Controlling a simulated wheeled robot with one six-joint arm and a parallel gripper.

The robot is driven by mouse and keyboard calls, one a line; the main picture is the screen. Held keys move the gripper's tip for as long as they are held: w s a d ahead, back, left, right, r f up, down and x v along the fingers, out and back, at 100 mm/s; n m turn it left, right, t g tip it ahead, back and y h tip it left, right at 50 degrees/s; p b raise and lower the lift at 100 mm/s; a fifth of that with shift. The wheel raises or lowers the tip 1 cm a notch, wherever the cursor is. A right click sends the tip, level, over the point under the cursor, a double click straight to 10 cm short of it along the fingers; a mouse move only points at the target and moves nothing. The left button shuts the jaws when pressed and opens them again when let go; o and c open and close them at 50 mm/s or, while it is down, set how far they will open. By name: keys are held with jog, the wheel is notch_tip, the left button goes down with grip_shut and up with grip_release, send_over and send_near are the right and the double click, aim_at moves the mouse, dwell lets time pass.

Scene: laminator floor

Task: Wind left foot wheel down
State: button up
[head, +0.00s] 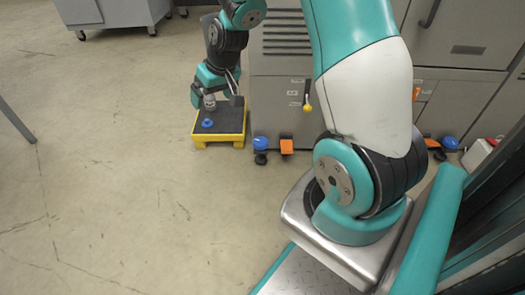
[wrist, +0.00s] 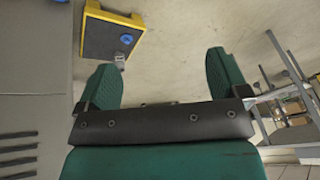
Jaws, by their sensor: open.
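The left foot wheel (head: 260,143) is a blue knob on a dark foot at the lower left corner of the grey machine, beside an orange block. My gripper (wrist: 163,68) is open and empty, its two green fingers wide apart in the wrist view. In the head view my gripper's end is partly hidden by its own links, above the yellow-edged platform and up and left of the wheel. I cannot make out the left foot wheel in the wrist view.
The yellow-edged platform (head: 219,141) has a dark top bearing a blue piece (head: 207,123) and a small grey cylinder (head: 209,102). The grey machine (head: 280,85) stands right of it. A second blue wheel (head: 450,142) is further right. Floor at left is clear.

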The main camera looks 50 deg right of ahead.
jog(key=d+f+m+h+b, duration=0.2)
jog(key=d+f+m, duration=0.1)
jog(key=d+f, duration=1)
jog(key=m+h+b, duration=0.1)
jog(key=b, duration=0.1)
send_near(261, 141)
jog(key=b+x, duration=0.9)
jog(key=b, duration=0.1)
jog(key=shift+f+b, duration=0.15)
jog(key=shift+b, duration=0.15)
jog(key=c, duration=0.9)
jog(key=shift+p, duration=0.4)
